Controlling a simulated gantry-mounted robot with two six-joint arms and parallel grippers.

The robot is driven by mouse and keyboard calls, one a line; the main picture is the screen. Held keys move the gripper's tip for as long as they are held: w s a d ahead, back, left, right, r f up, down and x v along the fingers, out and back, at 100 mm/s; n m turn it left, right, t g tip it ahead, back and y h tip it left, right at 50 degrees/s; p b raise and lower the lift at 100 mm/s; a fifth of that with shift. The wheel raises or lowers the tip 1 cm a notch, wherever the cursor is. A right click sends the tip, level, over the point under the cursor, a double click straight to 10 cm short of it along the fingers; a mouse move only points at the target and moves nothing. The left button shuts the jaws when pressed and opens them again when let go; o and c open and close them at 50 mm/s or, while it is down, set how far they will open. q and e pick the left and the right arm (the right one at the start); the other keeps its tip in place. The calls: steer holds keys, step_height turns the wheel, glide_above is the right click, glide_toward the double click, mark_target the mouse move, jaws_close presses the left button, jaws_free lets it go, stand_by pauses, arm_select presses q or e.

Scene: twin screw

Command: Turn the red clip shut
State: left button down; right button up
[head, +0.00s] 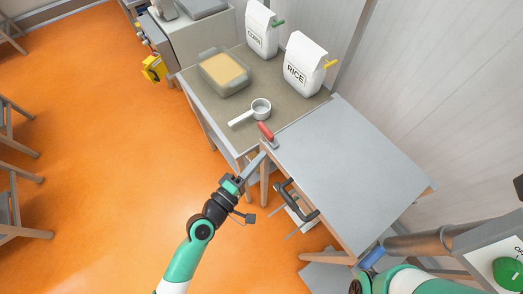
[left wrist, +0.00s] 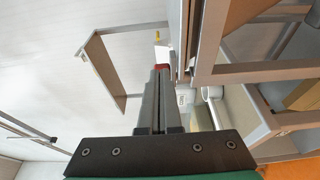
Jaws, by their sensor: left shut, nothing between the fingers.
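The red clip (head: 266,131) sits at the near left corner of the grey tabletop (head: 345,165), by the seam with the brown table. My left gripper (head: 262,155) is just below the clip in the head view, its fingers pointing up toward it. The fingers are shut with nothing between them. In the left wrist view the red clip (left wrist: 161,67) shows just past the tips of the left gripper (left wrist: 160,72), which partly hide it. I cannot tell whether they touch. My right gripper is out of view.
The brown table holds a white-handled cup (head: 260,109), a tray (head: 223,72), a rice bag (head: 304,66) with a yellow clip and another bag (head: 262,30) with a green clip. A black handle (head: 300,205) and a blue piece (head: 372,258) are at the grey table's edge.

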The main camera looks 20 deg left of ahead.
arm_select(q)
steer(key=s+d+p, duration=0.3)
steer(key=s+d, duration=0.3)
steer(key=shift+s+p, duration=0.3)
steer(key=shift+p, duration=0.1)
steer(key=shift+r, duration=0.1)
